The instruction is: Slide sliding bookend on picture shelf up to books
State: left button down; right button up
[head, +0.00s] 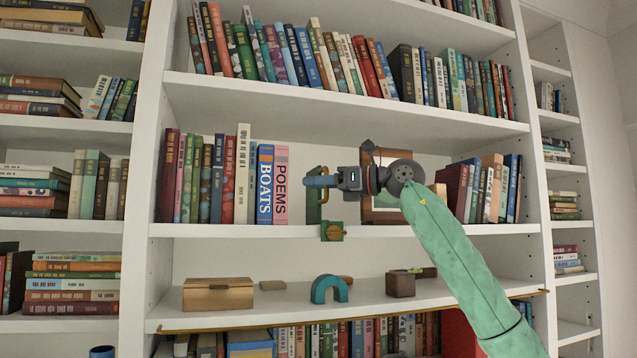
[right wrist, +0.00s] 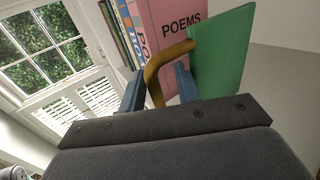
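The sliding bookend is a green upright plate (head: 313,197) with a brass handle and a base piece (head: 332,232) at the front edge of the picture shelf (head: 230,230). It stands right of the pink POEMS book (head: 281,190), with a gap between them. The blue BOATS book (head: 264,190) stands left of POEMS. My right gripper (head: 320,181) is at the bookend. In the right wrist view its blue fingers (right wrist: 160,88) are apart, with the brass handle (right wrist: 153,75) between them and the green plate (right wrist: 222,55) behind. My left gripper is not in view.
A row of books (head: 205,180) fills the shelf's left part. A picture frame (head: 385,175) stands behind my right arm, with more books (head: 490,190) at the right. The shelf below holds a wooden box (head: 218,294) and a teal arch (head: 329,289).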

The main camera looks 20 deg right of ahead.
jog(key=shift+s+r, duration=0.1)
jog(key=shift+s, duration=0.1)
grip_shut()
jog(key=shift+a, duration=0.1)
